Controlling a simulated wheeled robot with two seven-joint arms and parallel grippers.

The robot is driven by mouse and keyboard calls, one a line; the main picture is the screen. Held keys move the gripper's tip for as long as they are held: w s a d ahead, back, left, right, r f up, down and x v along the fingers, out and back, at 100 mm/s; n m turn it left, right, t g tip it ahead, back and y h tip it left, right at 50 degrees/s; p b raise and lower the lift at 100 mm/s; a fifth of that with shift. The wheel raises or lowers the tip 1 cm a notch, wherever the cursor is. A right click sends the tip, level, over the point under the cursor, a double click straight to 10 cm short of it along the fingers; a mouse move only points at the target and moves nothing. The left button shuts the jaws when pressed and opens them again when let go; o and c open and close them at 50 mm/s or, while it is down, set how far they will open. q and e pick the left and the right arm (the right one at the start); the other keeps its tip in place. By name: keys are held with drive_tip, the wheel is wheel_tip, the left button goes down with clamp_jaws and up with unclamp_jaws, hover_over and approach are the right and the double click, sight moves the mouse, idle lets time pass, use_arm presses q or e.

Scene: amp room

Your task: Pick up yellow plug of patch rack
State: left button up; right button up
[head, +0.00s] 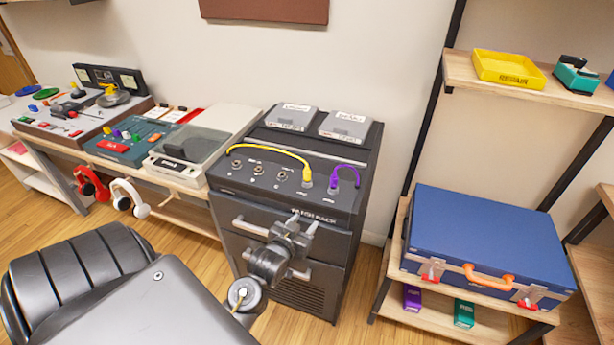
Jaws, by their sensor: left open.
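The patch rack (280,196) is a dark cabinet with a sloped panel of jacks on top and drawers below. A yellow cable (268,148) arches across the panel from a jack at the left to the yellow plug (307,179) at the right. A short purple cable (346,168) is beside it on the right. My left gripper (304,226) is in front of the rack, below the panel edge near the upper drawer. It is open, with nothing seen between its fingers, and is apart from the yellow plug. My right gripper does not show.
Two grey boxes (292,117) sit on the rack's top. A desk with devices (125,145) and hanging headphones stands at left. Shelves at right hold a blue case (487,236) and a yellow tray (508,70).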

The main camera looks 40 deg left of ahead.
sight(306, 170)
use_arm(q)
drive_tip(key=a+r+n+t+y, duration=0.1)
drive_tip(key=a+r+t+y, duration=0.2)
drive_tip(key=r, duration=0.7)
drive_tip(key=shift+h, duration=0.4)
drive_tip(key=x, duration=0.4)
drive_tip(key=p+x, duration=0.1)
drive_tip(key=x, duration=0.1)
drive_tip(key=shift+w+a+f, duration=0.2)
drive_tip(key=shift+a+f, duration=0.2)
drive_tip(key=shift+w+a+r+p, duration=0.1)
drive_tip(key=shift+w+r+p, duration=0.1)
drive_tip(key=shift+w+p, duration=0.1)
drive_tip(key=p+x, duration=0.1)
drive_tip(key=x, duration=0.3)
drive_tip(key=shift+w+a+f, duration=0.15)
drive_tip(key=shift+w+a, duration=0.05)
drive_tip(key=shift+w, duration=0.05)
drive_tip(key=c, duration=0.7)
clamp_jaws()
